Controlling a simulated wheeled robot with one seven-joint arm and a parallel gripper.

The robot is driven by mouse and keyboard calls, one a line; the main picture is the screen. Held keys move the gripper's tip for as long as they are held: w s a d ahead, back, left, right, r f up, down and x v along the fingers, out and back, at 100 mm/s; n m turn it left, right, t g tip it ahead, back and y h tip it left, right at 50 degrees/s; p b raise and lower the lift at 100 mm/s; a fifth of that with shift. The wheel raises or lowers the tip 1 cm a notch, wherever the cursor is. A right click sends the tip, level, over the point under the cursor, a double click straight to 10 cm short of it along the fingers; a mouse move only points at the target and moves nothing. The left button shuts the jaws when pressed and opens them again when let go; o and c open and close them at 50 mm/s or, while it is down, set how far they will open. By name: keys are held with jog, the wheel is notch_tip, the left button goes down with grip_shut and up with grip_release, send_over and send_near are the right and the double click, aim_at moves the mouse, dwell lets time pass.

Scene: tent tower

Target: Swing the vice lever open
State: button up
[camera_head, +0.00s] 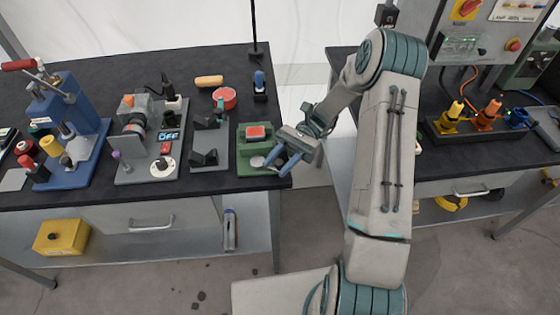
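A green bench fixture (244,160) with a red block (256,132) on top sits at the right end of the left black table. It may be the vice, but I cannot tell for sure. I cannot make out its lever; my gripper hides part of its right side. My gripper (277,167) has blue fingers spread apart, pointing down and left. It is open, with nothing visible between its fingers. It is over the right front edge of the green fixture, and I cannot tell whether it touches.
A grey fixture with black jaws (209,157), a grey motor unit (139,160) and a blue press (69,110) stand to the left. A red ring-shaped item (225,97) lies behind. A gap separates the right table (450,172), which holds colored connectors (488,112).

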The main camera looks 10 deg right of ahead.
jog(key=shift+d, duration=0.1)
jog(key=p+v, duration=0.1)
jog(key=v, duration=1.2)
jog(key=shift+w+d, duration=0.25)
